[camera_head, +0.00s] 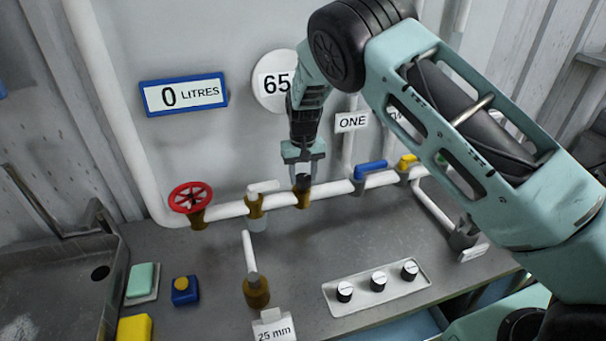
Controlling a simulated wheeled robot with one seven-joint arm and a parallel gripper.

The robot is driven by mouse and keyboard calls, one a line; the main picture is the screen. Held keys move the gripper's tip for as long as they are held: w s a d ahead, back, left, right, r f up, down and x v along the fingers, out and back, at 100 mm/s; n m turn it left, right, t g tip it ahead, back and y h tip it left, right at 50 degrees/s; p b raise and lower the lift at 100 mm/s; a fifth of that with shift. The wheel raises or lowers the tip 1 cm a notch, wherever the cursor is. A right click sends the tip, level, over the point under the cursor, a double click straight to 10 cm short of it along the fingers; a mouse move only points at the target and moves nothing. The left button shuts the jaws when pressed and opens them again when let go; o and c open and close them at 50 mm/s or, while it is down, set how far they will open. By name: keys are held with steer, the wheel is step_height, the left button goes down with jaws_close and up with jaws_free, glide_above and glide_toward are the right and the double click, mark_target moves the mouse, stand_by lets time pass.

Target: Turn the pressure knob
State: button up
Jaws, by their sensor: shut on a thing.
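A dark knob (302,180) sits on top of a brass fitting (302,198) on the white horizontal pipe (230,211). My gripper (302,172) points down from above and is shut on this knob, with a finger on each side. The fingers hide part of the knob, so its turn angle cannot be told. A round white dial reading "65" (270,82) is on the wall behind, partly covered by my arm.
A red wheel valve (191,198) and a white-handled valve (256,205) are left on the pipe. Blue (370,170) and yellow (406,162) handles are right. A display (184,95) reads "0 LITRES".

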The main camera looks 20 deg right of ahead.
mark_target(303, 177)
steer(key=shift+f+m+b, duration=0.1)
steer(key=shift+m+b, duration=0.4)
steer(key=shift+m, duration=0.5)
steer(key=o, duration=1)
steer(key=shift+c, duration=0.2)
steer(key=shift+r, duration=0.2)
step_height(303, 177, up, 17)
steer(key=b, duration=0.5)
steer(key=shift+r, duration=0.15)
steer(key=shift+s, duration=0.1)
